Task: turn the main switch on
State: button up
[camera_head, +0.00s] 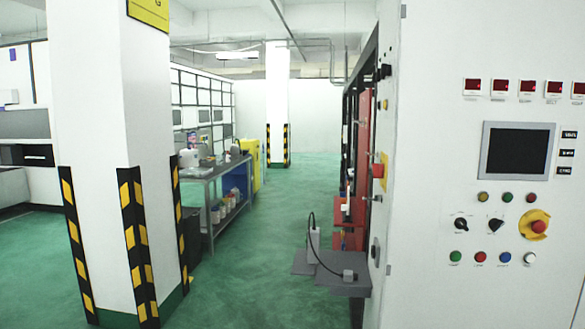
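A white control cabinet (430,150) fills the right side of the head view, close by. Its front has two black rotary switches, a left one (461,224) and a right one (495,225). A red emergency-stop style button on a yellow disc (534,226) sits to their right. On the cabinet's narrow left side is a red and yellow switch-like part (379,170), seen nearly edge-on. I cannot tell which of these is the main switch, and the labels are too small to read. My gripper is not in view.
A dark screen (517,150), small red displays (499,86) and coloured buttons (479,257) share the panel. A grey shelf (340,283) juts out left of the cabinet. A striped pillar (95,120) and a workbench (212,175) stand left. Green floor (245,275) between is clear.

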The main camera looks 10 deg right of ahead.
aim_at(378, 170)
jog(key=u, duration=0.15)
jog(key=i, duration=1.3)
jog(key=z, duration=0.95)
